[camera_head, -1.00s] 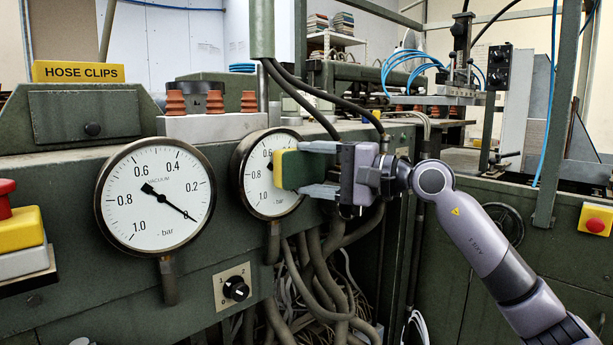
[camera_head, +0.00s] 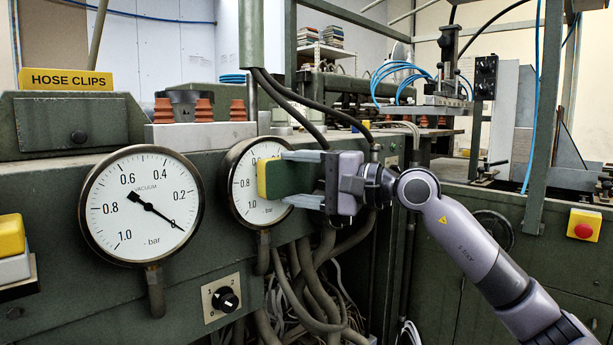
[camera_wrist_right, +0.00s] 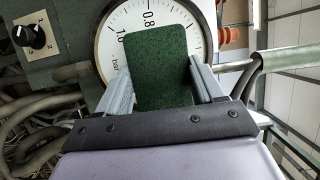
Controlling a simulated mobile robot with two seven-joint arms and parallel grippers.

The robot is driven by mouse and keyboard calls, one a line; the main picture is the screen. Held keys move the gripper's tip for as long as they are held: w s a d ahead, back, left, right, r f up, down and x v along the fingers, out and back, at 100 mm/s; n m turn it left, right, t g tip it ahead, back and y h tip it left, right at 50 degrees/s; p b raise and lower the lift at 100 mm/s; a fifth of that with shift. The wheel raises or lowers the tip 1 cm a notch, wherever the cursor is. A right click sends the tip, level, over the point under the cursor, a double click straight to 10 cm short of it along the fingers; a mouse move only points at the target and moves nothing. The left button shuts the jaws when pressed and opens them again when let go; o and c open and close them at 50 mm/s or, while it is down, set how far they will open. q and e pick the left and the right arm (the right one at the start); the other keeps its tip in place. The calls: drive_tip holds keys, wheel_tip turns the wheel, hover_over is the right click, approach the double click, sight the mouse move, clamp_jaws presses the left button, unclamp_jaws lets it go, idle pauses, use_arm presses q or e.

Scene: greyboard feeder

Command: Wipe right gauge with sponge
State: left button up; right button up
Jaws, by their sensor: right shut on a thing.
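The right gauge (camera_head: 243,187) is a round white dial with a dark rim on the green machine front. My right gripper (camera_head: 287,181) is shut on a sponge (camera_head: 262,180) with a yellow face and a green backing. The yellow face is turned to the dial and covers its right part; I cannot tell whether it touches the glass. In the right wrist view the green side of the sponge (camera_wrist_right: 157,68) sits between the two fingers (camera_wrist_right: 160,78), with the gauge (camera_wrist_right: 112,32) behind it. My left gripper is not in view.
A second gauge (camera_head: 142,207), marked vacuum, is to the left. Dark hoses (camera_head: 318,275) hang below the right gauge, and a black cable passes in front of the machine above the gripper. A black knob (camera_head: 226,299) is below. A red button (camera_head: 583,229) is far right.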

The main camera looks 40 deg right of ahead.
sight(274, 181)
drive_tip(key=shift+s+a+p, duration=0.2)
drive_tip(key=shift+a+p, duration=0.1)
drive_tip(key=shift+a, duration=1.55)
drive_tip(key=shift+a+r+p, duration=0.1)
drive_tip(key=shift+a+p, duration=0.35)
drive_tip(key=shift+a, duration=0.65)
drive_tip(key=shift+s+a, duration=0.1)
drive_tip(key=shift+a, duration=0.5)
drive_tip(key=shift+s+f, duration=0.1)
drive_tip(key=shift+f, duration=0.15)
drive_tip(key=s+d+b, duration=0.1)
drive_tip(key=s+b, duration=0.5)
drive_tip(key=shift+s, duration=0.25)
